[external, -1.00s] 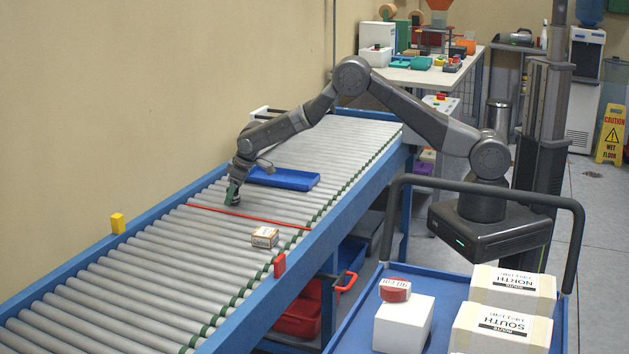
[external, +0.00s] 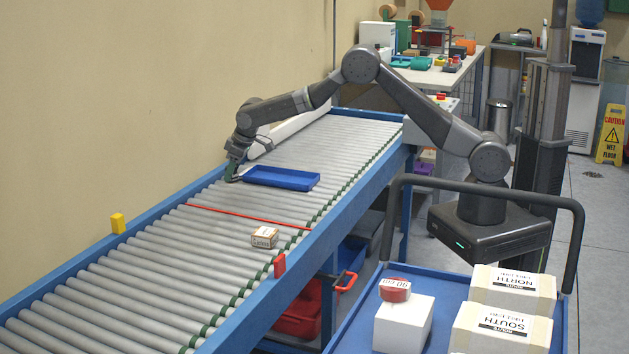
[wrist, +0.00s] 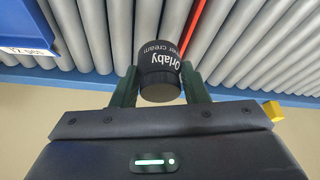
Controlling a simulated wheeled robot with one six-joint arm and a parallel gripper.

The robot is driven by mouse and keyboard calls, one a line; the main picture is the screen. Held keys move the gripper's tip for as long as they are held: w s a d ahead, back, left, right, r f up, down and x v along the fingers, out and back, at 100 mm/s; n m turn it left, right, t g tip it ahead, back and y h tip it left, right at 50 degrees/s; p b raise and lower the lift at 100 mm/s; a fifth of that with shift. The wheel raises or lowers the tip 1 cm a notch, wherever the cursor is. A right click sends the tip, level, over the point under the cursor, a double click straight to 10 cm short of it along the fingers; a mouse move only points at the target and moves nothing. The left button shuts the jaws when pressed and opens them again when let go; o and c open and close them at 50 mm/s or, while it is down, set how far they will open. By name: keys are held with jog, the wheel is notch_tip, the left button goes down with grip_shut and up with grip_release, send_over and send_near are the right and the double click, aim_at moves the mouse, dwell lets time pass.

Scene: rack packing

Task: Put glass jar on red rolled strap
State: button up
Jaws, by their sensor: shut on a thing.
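My gripper (wrist: 158,90) is shut on a dark jar (wrist: 160,55), which I take for the glass jar. Its side carries white lettering reading "Orlaby" and "cream", and its black lid faces the wrist camera. In the external view my gripper (external: 233,173) is over the far-left side of the roller conveyor, beside the blue tray; the jar is hard to make out there.
A blue tray (external: 282,178) and a small carton (external: 265,237) sit on the conveyor (external: 150,270). A red line (external: 248,216) crosses the rollers. Two cartons stand right of the white box, NORTH (external: 512,290) and SOUTH (external: 500,330). A dark handle (external: 480,188) arches over the cart.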

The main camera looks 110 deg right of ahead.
notch_tip(320, 180, up, 2)
jog(key=shift+r, duration=0.25)
jog(key=shift+w+a+r, duration=0.1)
jog(key=shift+a, duration=0.05)
jog(key=w+a+r+n+y+p, duration=0.1)
jog(key=w+a+r+n, duration=0.15)
jog(key=a, duration=1.15)
jog(key=w+a+r+n+y+p, duration=0.1)
jog(key=w+a+r+n+p, duration=0.2)
jog(key=a, duration=1.1)
jog(key=w+a+r+n+y, duration=0.1)
jog(key=w+a+r+n, duration=0.2)
jog(key=a, duration=1.1)
notch_tip(320, 180, up, 8)
jog(key=n+y+p, duration=0.3)
jog(key=n+p, duration=0.2)
jog(key=n, duration=0.2)
send_over(394, 288)
jog(key=s+d, duration=0.1)
jog(key=d, duration=0.1)
jog(key=shift+n+g, duration=0.25)
jog(key=shift+g, duration=0.15)
jog(key=f, duration=0.3)
jog(key=f+p, duration=0.1)
jog(key=f, duration=0.2)
jog(key=f+p, duration=0.1)
jog(key=f, duration=0.2)
jog(key=shift+a+f, duration=0.3)
jog(key=shift+f, duration=0.1)
jog(key=shift+s, duration=0.1)
